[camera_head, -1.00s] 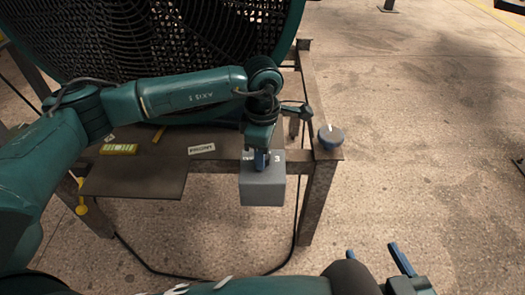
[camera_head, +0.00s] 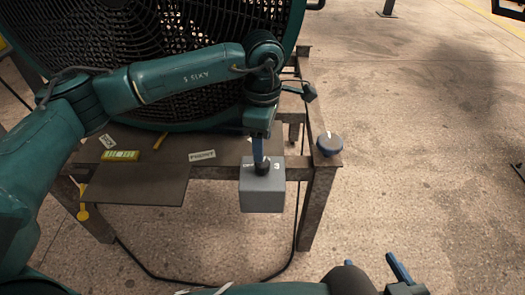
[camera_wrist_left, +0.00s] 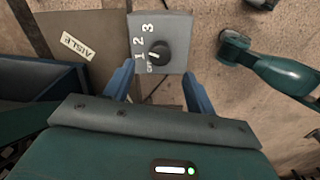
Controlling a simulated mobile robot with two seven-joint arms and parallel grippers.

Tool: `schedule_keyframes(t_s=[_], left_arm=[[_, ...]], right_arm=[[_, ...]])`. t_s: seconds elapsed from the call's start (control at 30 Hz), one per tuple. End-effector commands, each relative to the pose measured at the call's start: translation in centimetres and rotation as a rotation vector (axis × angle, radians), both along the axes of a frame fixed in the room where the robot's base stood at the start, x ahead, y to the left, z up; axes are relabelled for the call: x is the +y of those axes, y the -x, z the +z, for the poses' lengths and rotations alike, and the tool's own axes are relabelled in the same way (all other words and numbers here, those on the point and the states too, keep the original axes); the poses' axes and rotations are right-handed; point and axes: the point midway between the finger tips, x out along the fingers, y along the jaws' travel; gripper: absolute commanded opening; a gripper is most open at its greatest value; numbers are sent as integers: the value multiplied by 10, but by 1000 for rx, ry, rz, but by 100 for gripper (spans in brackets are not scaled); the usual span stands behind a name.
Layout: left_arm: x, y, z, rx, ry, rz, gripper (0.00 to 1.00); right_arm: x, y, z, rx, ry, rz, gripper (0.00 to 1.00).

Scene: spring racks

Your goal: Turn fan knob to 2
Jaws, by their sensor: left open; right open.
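The grey control box (camera_head: 262,193) is fixed at the front edge of the fan's stand. Its black knob (camera_head: 263,167) is on the top face, and it also shows in the left wrist view (camera_wrist_left: 157,53). There the marks OFF, 1, 2 and 3 curve around the knob's left side. The knob's white pointer faces left, at about the 1. My left gripper (camera_head: 260,148) is open just above the knob, with its blue fingers (camera_wrist_left: 157,76) spread apart and not touching it. My right gripper (camera_head: 374,266) is open and empty at the bottom right.
The large green fan (camera_head: 190,65) stands behind the box. White labels (camera_head: 202,155) and a yellow level (camera_head: 120,156) lie on the dark plate. The floor (camera_head: 430,150) to the right is mostly clear.

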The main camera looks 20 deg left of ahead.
Motion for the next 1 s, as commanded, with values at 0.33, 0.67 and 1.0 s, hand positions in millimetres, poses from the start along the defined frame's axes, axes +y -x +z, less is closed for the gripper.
schedule_keyframes(t_s=[0.33,0.67,1.0], left_arm=[[0,0,61,-1,0,-1,56],[0,0,68,0,0,-1,56],[0,0,67,0,0,-1,56]], right_arm=[[-5,2,13,-7,-31,-28,64],[-8,1,14,-13,-30,-33,64],[-5,4,14,-10,-28,-21,64]])
